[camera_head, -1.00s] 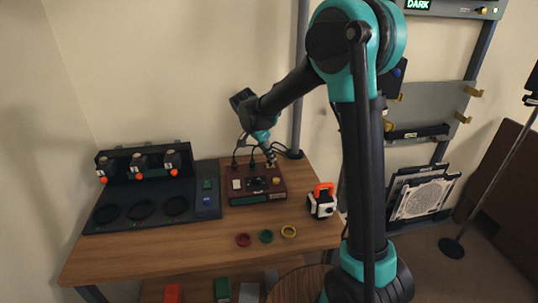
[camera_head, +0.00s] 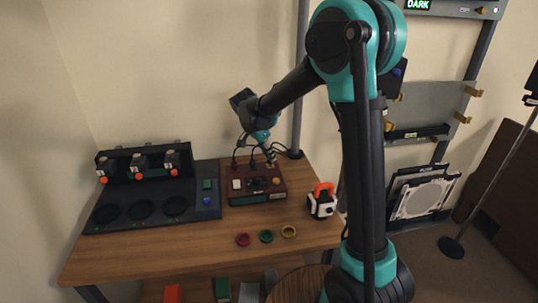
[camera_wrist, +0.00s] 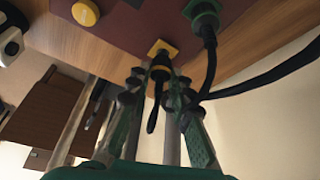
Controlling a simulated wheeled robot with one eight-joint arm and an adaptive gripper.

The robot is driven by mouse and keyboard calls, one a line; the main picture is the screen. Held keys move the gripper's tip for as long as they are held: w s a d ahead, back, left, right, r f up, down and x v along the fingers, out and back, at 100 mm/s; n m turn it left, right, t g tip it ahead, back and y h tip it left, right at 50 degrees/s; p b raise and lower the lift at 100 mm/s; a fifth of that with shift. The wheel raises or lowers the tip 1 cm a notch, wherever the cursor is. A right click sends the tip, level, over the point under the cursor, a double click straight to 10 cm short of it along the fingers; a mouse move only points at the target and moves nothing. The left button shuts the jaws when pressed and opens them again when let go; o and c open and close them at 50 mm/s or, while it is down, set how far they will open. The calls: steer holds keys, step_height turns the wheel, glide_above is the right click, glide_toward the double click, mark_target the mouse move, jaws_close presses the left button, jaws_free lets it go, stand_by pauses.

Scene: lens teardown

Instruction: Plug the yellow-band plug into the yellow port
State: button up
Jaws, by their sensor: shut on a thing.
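The yellow-band plug (camera_wrist: 160,68) is black and sits between the fingers of my gripper (camera_wrist: 158,78) in the wrist view. Its front end is at the square yellow port (camera_wrist: 162,47) on the dark red box. The plug looks in line with the port; I cannot tell how deep it sits. Its black cable hangs below it. In the head view my gripper (camera_head: 270,157) is at the back edge of the red box (camera_head: 257,197), and the plug is too small to make out.
A green plug (camera_wrist: 205,24) with a black cable stands in the green port beside my fingers. A yellow button (camera_wrist: 85,12) is on the box. A white and orange device (camera_head: 321,203) stands to its right. Coloured rings, including a yellow one (camera_head: 289,231), lie in front.

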steer(key=shift+f, duration=0.55)
steer(key=o, duration=1)
steer(key=v, duration=1.2)
steer(key=shift+w, duration=0.1)
